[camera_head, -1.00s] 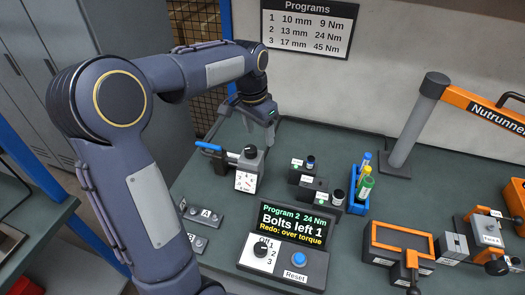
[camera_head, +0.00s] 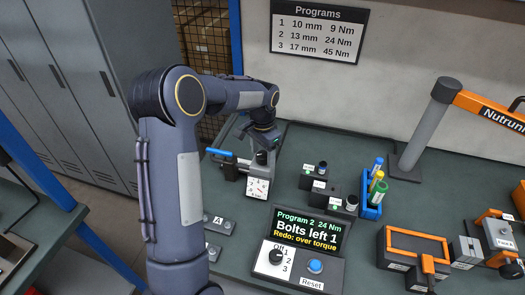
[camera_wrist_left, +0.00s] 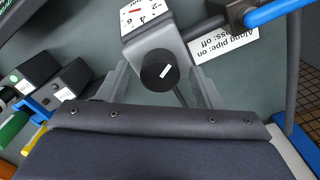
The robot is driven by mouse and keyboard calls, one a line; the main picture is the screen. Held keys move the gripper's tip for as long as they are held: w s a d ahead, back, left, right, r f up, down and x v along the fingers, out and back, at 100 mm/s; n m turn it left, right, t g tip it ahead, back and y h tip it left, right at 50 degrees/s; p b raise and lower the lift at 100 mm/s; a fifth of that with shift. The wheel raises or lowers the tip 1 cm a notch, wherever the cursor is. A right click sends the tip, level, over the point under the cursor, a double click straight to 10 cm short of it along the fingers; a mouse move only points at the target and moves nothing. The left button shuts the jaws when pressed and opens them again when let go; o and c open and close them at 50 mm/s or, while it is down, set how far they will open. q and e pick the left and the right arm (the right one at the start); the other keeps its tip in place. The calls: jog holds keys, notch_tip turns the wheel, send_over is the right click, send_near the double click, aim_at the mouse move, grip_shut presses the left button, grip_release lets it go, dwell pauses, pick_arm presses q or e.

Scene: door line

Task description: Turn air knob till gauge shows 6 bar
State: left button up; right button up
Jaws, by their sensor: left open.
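The air unit is a grey block with a white gauge (camera_head: 258,187) on its front and a black knob (camera_head: 262,158) on top. The gauge has a red needle, but its reading is too small to tell. My left gripper (camera_head: 260,141) is just above the knob, pointing down. In the left wrist view the knob (camera_wrist_left: 160,71) has a white pointer mark and lies between the two open fingers, with gaps that look clear on both sides. Only part of the gauge face (camera_wrist_left: 142,12) shows there. My right gripper is out of view.
A blue-handled valve lever (camera_head: 219,152) sits left of the air unit; its label (camera_wrist_left: 222,42) reads along pipe on. A controller display (camera_head: 307,230) reads "Bolts left 1", "Redo: over torque". Sockets (camera_head: 322,168) and a blue marker holder (camera_head: 371,208) stand right of the unit.

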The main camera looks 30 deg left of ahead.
pick_arm(q)
jog(key=c, duration=1)
jog(key=shift+n, duration=0.5)
jog(key=shift+n+b, duration=0.35)
jog(key=shift+n, duration=0.65)
jog(key=n, duration=0.2)
jog(key=shift+n, duration=0.4)
jog(key=n, duration=0.5)
jog(key=shift+r+n, duration=0.1)
jog(key=shift+n, duration=0.6)
